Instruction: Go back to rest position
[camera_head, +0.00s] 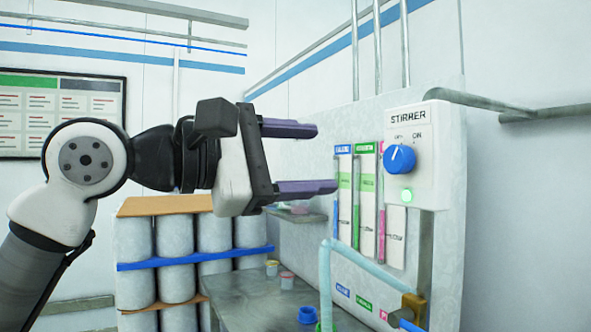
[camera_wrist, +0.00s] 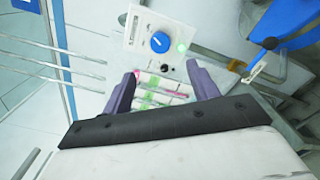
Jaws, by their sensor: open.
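My gripper (camera_head: 308,159) is open and empty, with two purple fingers spread apart. In the head view it points right, held in the air to the left of the stirrer panel (camera_head: 411,176). In the wrist view the gripper (camera_wrist: 162,88) faces the panel, with clear space between its fingers. A blue knob (camera_head: 400,159) sits on the white stirrer box, with a lit green lamp (camera_head: 406,195) below it. The knob also shows in the wrist view (camera_wrist: 160,42). The fingers are apart from the knob.
Several sight tubes with coloured labels (camera_head: 363,148) stand left of the stirrer box. A grey table (camera_head: 250,300) with small cups lies below my gripper. A rack of pale cylinders (camera_head: 175,240) stands behind the arm. A pale blue pipe (camera_head: 325,280) rises at the panel's front.

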